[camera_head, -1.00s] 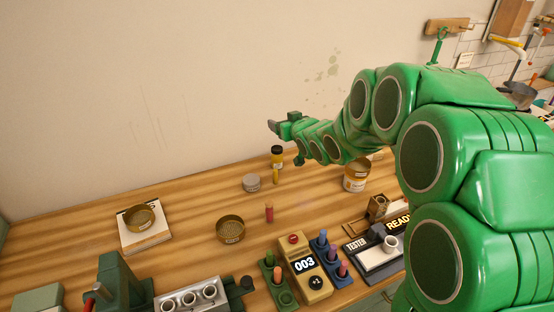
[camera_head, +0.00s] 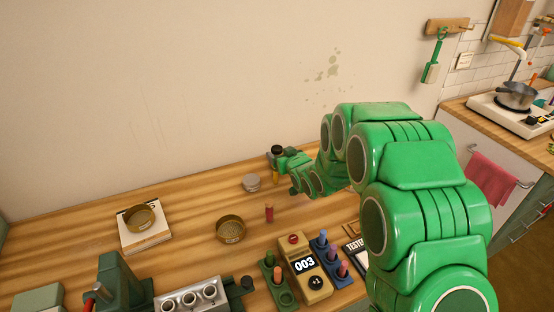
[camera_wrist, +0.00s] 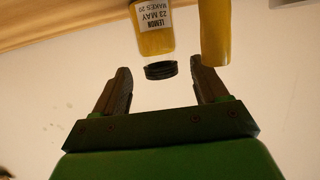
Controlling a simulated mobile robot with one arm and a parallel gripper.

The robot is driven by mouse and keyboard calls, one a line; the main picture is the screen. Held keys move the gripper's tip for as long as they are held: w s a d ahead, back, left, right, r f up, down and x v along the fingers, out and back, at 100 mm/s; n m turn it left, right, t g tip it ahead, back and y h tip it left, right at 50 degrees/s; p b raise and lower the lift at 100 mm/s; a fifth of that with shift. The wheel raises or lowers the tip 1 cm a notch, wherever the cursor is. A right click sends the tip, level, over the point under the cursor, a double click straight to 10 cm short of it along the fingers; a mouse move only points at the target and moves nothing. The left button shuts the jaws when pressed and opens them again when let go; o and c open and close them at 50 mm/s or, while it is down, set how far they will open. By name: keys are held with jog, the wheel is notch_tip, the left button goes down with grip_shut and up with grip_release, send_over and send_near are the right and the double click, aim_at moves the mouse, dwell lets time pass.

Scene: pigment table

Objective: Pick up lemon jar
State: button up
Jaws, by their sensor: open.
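The lemon jar (camera_wrist: 155,38) is yellow with a white label and a black cap, and appears upside down in the wrist view. In the head view its black cap (camera_head: 277,149) shows at the back of the table, while my gripper hides most of its body. My gripper (camera_wrist: 162,66) is open, with its fingertips on either side of the cap. A gap shows on both sides, and nothing is held. In the head view my gripper (camera_head: 284,157) is at the jar's upper part.
A yellow stick-like thing (camera_wrist: 214,32) stands close beside the jar, near one fingertip. The wall is close behind.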

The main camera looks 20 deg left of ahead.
aim_at(275, 149)
jog(key=shift+x, duration=2.85)
jog(key=shift+r, duration=0.15)
jog(key=shift+c, duration=0.5)
jog(key=c, duration=1.1)
